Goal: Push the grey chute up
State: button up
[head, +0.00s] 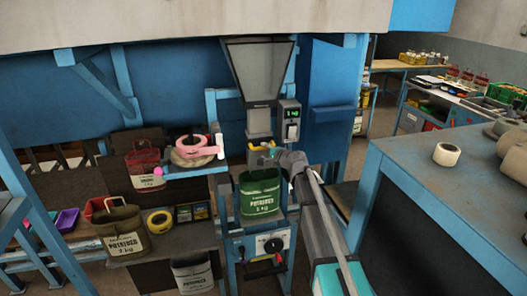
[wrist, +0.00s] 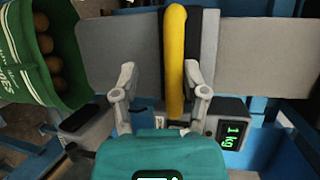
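The grey chute (head: 259,122) hangs under the grey hopper (head: 260,72), above the green potato sack (head: 261,192). A yellow handle (head: 262,146) crosses the chute low down; in the wrist view the handle (wrist: 175,62) runs between my fingers, in front of grey metal (wrist: 118,52). My gripper (wrist: 160,76) is open around the handle, with a gap on the left and the right finger close to it. I cannot tell whether that finger touches. The sack's open mouth (wrist: 50,45) shows several potatoes inside.
A scale display (wrist: 232,136) reading 1 kg is beside the chute; it also shows in the head view (head: 291,112). A blue shelf (head: 196,171) with pink and tan rolls stands left. A blue table (head: 440,190) with a white roll (head: 447,155) stands right.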

jog(key=p+v, duration=0.2)
jog(key=v, duration=1.1)
jog(key=s+f+n+g+h+b, duration=0.1)
jog(key=s+f+n+g+b, duration=0.2)
jog(key=s+f+b, duration=0.4)
jog(key=shift+s+f+n+g, duration=0.35)
jog(key=shift+f+n, duration=0.45)
jog(key=shift+f, duration=2)
jog(key=shift+d, duration=0.1)
jog(key=s+d+f+n+g+h, duration=0.3)
jog(key=s+d+f+g+h, duration=0.1)
jog(key=s, duration=0.7)
jog(key=s+d+f+n+g+h, duration=0.3)
jog(key=s+d+f+g+h, duration=0.1)
jog(key=s+d, duration=0.5)
notch_tip(320, 180, down, 2)
jog(key=shift+s+d+f+h+b, duration=0.1)
jog(key=shift+s+d+h+b, duration=0.3)
jog(key=shift+s+h, duration=0.65)
jog(key=shift+s+y, duration=0.25)
